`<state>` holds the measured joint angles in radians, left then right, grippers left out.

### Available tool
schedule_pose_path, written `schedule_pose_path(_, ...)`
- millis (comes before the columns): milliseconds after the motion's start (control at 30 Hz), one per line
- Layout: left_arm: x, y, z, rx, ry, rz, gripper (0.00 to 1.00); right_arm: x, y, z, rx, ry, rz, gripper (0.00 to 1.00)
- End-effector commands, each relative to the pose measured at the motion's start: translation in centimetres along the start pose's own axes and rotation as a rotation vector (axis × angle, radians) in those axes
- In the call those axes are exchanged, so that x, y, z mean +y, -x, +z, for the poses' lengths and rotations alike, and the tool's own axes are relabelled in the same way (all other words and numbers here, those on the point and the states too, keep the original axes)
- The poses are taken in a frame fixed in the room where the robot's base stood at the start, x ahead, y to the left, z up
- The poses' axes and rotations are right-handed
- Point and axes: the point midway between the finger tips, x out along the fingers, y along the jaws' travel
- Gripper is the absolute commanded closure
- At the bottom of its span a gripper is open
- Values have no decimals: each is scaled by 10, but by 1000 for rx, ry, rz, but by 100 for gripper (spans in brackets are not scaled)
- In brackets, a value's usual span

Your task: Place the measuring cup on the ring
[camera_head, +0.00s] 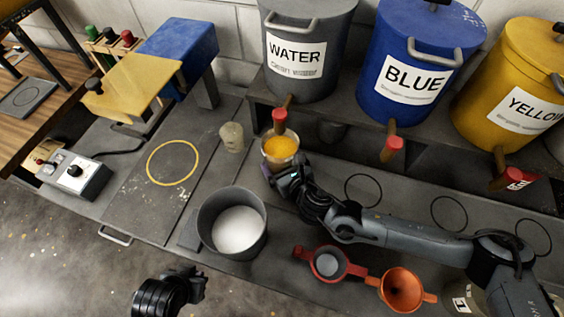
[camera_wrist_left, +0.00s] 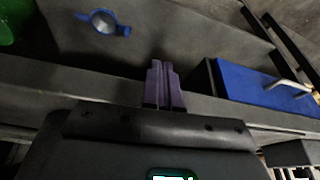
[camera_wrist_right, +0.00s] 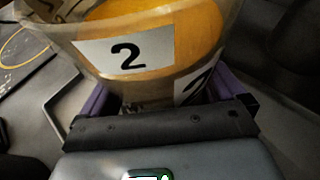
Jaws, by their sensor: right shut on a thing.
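The measuring cup (camera_head: 281,148) is clear, with yellow-orange contents and "2" labels. It is just below the red-handled tap of the grey WATER bucket. My right gripper (camera_head: 282,172) is shut on the cup; in the right wrist view the cup (camera_wrist_right: 155,55) sits between the purple fingers. A yellow ring (camera_head: 150,176) is marked on the dark bench plate, left of the cup. Dark rings (camera_head: 347,190) also mark the bench below the taps. I cannot tell from the head view whether the cup touches the bench. My left gripper (camera_wrist_left: 164,84) is shut and empty, away from the bench things.
A grey pot (camera_head: 206,228) of white material, a small pale cup (camera_head: 232,137), a red-rimmed strainer (camera_head: 328,265) and an orange funnel (camera_head: 401,289) stand on the bench. WATER (camera_head: 285,85), BLUE (camera_head: 375,100) and YELLOW (camera_head: 485,125) buckets line the back. The yellow ring's area is clear.

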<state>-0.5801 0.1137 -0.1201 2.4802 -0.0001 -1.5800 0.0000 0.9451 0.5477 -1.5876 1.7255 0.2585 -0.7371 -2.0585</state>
Motion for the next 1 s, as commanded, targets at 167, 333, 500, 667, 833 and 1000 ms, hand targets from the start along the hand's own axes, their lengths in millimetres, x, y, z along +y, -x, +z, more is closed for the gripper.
schedule_pose_path(167, -2, -2, 1, -1, -7, -6, 100, 0, -1, 2, -7, -3, 1, 78)
schedule_pose_path(333, -3, -2, 2, -2, -11, -9, 100, 0, -1, -2, 0, 0, 0, 0)
schedule_pose_path(500, -3, -1, 1, -2, -11, -9, 100, 0, 0, 0, 0, 0, 0, 0)
schedule_pose_path(667, -2, 0, 0, -1, -9, -7, 100, 0, 9, 0, 0, -1, 0, 0)
schedule_pose_path(833, -1, 1, 0, 0, -4, -4, 100, 0, 35, 0, 1, -2, 2, 0)
schedule_pose_path(1000, 0, 0, 0, 0, 1, 1, 100, 0, 67, -1, 1, -1, 1, 0)
